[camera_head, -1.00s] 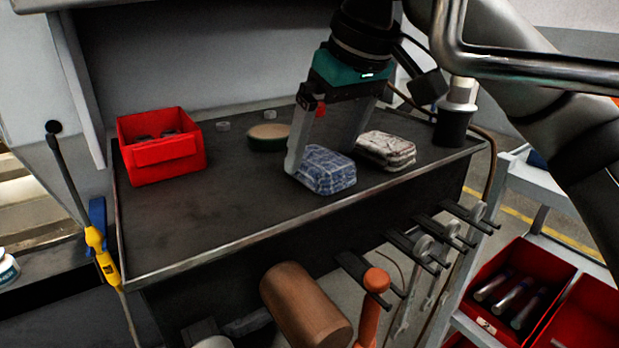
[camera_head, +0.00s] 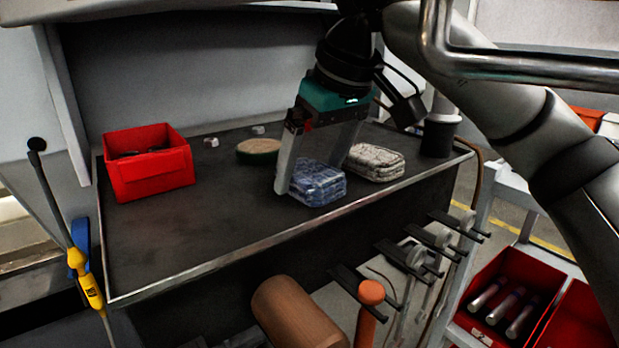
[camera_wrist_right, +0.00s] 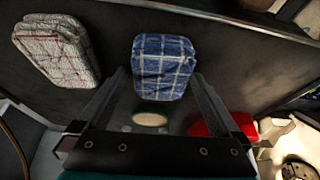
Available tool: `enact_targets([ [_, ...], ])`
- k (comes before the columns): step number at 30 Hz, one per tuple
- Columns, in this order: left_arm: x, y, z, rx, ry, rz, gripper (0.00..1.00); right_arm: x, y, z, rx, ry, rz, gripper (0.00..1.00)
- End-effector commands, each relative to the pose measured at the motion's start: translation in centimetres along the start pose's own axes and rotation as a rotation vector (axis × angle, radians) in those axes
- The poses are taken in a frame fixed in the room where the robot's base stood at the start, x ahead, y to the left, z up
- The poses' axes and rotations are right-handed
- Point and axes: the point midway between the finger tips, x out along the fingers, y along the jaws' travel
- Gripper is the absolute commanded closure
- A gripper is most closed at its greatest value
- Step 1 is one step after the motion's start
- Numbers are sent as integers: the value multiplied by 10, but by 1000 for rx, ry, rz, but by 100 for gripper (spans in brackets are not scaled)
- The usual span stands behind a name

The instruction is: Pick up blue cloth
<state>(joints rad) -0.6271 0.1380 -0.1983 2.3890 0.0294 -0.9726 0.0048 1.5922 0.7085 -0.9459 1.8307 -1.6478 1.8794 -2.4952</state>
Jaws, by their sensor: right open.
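The blue cloth (camera_head: 318,184) is a folded, checked pad on the dark bench top (camera_head: 215,225), near its front edge. My right gripper (camera_head: 312,182) is open above the bench. One finger is at the left of the blue cloth, the other behind it. In the right wrist view the blue cloth (camera_wrist_right: 163,66) lies centred beyond the open fingertips (camera_wrist_right: 163,78), with nothing held between them. I cannot tell whether a finger touches it. My left gripper is not in view.
A whitish folded cloth (camera_head: 374,163) lies right of the blue one. A round brush-like pad (camera_head: 258,150) and a red bin (camera_head: 150,172) stand to the left. A dark cylinder (camera_head: 440,134) stands at the right corner. The front left of the bench is clear.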

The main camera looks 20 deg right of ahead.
Motion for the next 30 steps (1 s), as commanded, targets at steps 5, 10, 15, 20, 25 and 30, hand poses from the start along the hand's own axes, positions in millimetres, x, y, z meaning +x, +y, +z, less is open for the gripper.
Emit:
enact_targets([
  [5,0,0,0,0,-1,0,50,2,0,1,0,-1,1,0],
  [10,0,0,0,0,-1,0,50,4,0,2,0,-1,1,0],
  [15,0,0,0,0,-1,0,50,4,0,2,0,0,1,0],
  [20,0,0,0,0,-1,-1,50,4,0,2,0,0,1,8],
  [25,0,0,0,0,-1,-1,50,4,0,2,0,0,0,27],
  [30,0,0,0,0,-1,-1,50,4,0,2,0,0,0,46],
])
